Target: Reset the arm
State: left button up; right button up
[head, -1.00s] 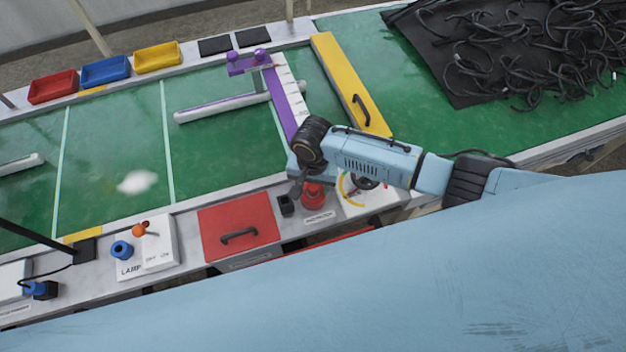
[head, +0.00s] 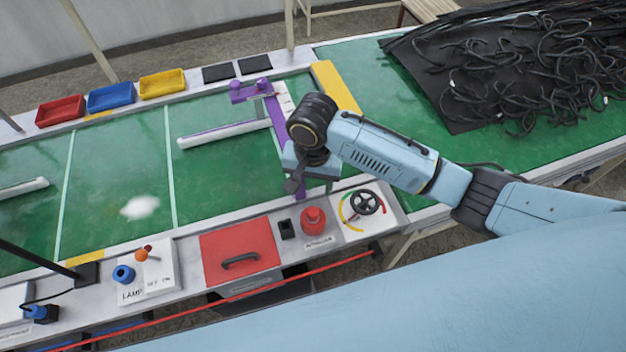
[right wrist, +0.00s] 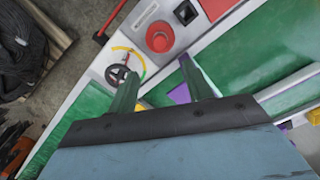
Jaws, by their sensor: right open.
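My right arm, light blue, reaches in from the right in the head view. Its gripper (head: 302,188) hangs over the near edge of the green conveyor, close to the purple-edged bar. In the right wrist view the two fingers of this gripper (right wrist: 160,84) stand wide apart with nothing between them. My left gripper is in neither view.
A red knob (head: 314,220) and a dial with a black handwheel (head: 367,203) lie near the gripper. A red lid (head: 238,251) is to their left. Black hoses (head: 520,75) lie on the conveyor at far right. Red (head: 60,110), blue and yellow trays line the back.

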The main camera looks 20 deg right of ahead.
dwell(0.4)
jog(key=s+a+n+t+y, duration=0.1)
jog(key=s+a+n+y, duration=0.2)
jog(key=s, duration=0.6)
jog(key=s+d+r+n+t+h, duration=0.1)
jog(key=s+d+n+t+h, duration=0.3)
jog(key=s+d, duration=0.8)
notch_tip(320, 180, down, 28)
jog(key=d+g+y+b, duration=0.1)
jog(key=g+b, duration=0.2)
jog(key=b, duration=0.2)
jog(key=s+d+f+b, duration=0.1)
jog(key=s+f+b, duration=0.1)
jog(key=s+f, duration=0.6)
jog(key=s+d+f+n+g+b, duration=0.1)
jog(key=s+d+f+b, duration=0.1)
jog(key=s+f, duration=0.6)
notch_tip(320, 180, down, 5)
jog(key=shift+s+d+r+b, duration=0.1)
jog(key=shift+s+d+b, duration=0.05)
jog(key=shift+b, duration=0.3)
